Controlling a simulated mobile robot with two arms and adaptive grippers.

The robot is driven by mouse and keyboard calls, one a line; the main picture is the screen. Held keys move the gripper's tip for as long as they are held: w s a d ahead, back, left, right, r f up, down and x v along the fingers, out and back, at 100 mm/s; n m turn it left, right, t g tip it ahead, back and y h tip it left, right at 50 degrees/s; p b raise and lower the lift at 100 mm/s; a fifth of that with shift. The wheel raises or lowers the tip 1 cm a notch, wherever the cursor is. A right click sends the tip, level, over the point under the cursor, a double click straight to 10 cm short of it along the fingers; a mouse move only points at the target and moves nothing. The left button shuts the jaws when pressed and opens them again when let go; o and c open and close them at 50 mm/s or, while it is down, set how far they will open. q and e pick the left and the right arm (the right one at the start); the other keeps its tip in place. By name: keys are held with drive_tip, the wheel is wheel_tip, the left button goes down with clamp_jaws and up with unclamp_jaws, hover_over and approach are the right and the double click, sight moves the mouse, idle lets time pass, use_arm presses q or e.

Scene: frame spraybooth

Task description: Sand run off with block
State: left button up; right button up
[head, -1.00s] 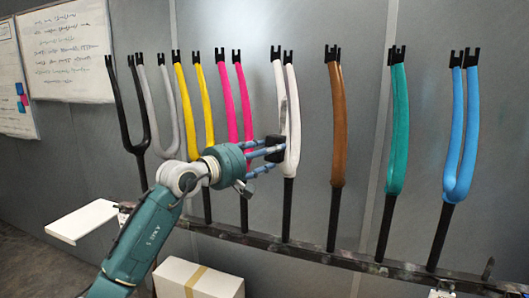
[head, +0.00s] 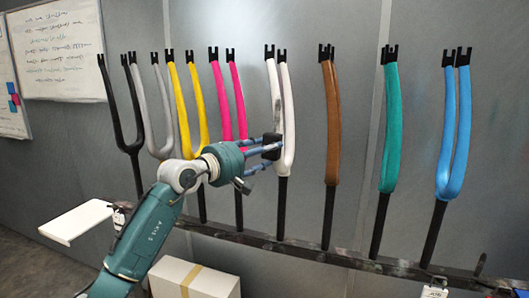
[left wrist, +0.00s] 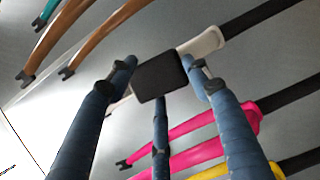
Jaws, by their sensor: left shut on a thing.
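My left gripper (head: 262,150) is shut on a small black sanding block (head: 271,146). The block also shows between the fingers in the left wrist view (left wrist: 158,76). The gripper holds it at the lower part of the white fork (head: 288,120), which stands upright on a black stem. In the left wrist view the block covers part of the white fork (left wrist: 205,44). I cannot tell whether the block touches the paint, and any run is hidden or too small to see. My right gripper is not in view.
Pink (head: 238,100) and yellow (head: 198,105) forks stand close on the left, a brown one (head: 332,125) on the right, then teal (head: 390,130) and blue (head: 455,130). A dark rail (head: 340,258) carries them. A white box (head: 180,278) is below my arm.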

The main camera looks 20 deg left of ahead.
sight(267, 136)
use_arm(q)
drive_tip(key=shift+w+d, duration=0.1)
drive_tip(key=shift+w, duration=0.65)
drive_tip(key=shift+r, duration=0.15)
drive_tip(key=shift+r+p, duration=0.85)
drive_tip(key=shift+r, duration=0.95)
drive_tip(key=shift+w+r+p, duration=0.2)
drive_tip(key=shift+r+p, duration=0.6)
drive_tip(key=shift+r, duration=0.65)
drive_tip(key=shift+w+r+p, duration=0.2)
drive_tip(key=shift+r+p, duration=0.55)
drive_tip(key=shift+r, duration=0.65)
drive_tip(key=r+p, duration=0.1)
drive_tip(key=r, duration=0.2)
drive_tip(key=r+p, duration=0.1)
drive_tip(key=r, duration=0.1)
drive_tip(key=shift+w+p, duration=0.3)
drive_tip(key=shift+p, duration=0.05)
drive_tip(key=shift+s+f+b, duration=0.2)
drive_tip(key=shift+f+b, duration=2.05)
drive_tip(key=shift+f, duration=0.2)
drive_tip(key=shift+s+f+b, duration=0.25)
drive_tip(key=shift+f+b, duration=1.95)
drive_tip(key=shift+f, duration=0.3)
drive_tip(key=shift+s+f+b, duration=0.2)
drive_tip(key=shift+f+b, duration=2.05)
drive_tip(key=shift+f, duration=0.2)
